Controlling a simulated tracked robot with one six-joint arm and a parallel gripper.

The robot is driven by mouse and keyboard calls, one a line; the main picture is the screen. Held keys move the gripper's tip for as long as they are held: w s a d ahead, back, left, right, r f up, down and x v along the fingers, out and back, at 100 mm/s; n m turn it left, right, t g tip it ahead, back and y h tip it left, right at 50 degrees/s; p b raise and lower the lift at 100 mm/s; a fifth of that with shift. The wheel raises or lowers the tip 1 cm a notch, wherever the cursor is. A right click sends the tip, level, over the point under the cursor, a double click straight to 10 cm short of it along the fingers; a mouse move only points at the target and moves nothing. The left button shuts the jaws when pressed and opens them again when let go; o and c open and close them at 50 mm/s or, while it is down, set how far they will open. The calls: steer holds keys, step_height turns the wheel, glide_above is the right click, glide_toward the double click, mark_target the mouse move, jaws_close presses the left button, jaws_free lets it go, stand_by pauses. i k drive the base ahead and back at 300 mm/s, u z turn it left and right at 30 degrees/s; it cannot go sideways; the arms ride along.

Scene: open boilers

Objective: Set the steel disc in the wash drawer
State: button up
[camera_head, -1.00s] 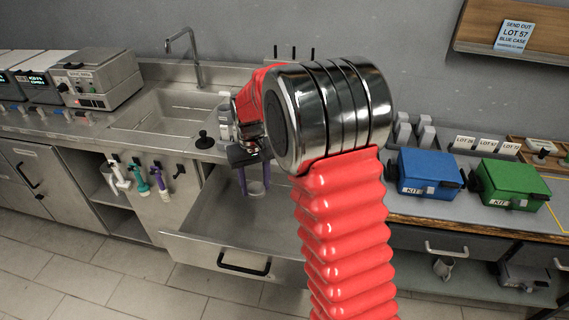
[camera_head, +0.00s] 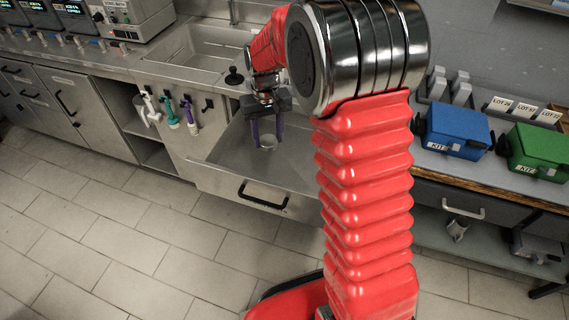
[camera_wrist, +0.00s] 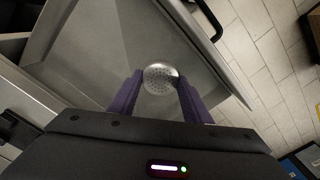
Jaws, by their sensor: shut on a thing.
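A round, pale steel disc (camera_wrist: 160,78) dotted with small holes sits between the purple fingertips of my gripper (camera_wrist: 160,82) in the wrist view. My gripper is shut on it. The drawer's bare metal (camera_wrist: 85,40) also fills much of the wrist view.
A sink (camera_head: 190,52) is in the counter behind, with a black knob (camera_head: 233,77) near its edge. Coloured brushes (camera_head: 170,110) hang left of the drawer. A blue case (camera_head: 455,125) and a green case (camera_head: 535,150) stand on the right bench. The tiled floor in front is clear.

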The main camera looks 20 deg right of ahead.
mark_target(281, 179)
steer(key=z, duration=0.05)
steer(key=k, duration=1.25)
steer(key=u, duration=0.35)
steer(key=i, duration=0.95)
steer(key=u, duration=0.55)
steer(key=i, duration=1.3)
steer(key=z, duration=0.5)
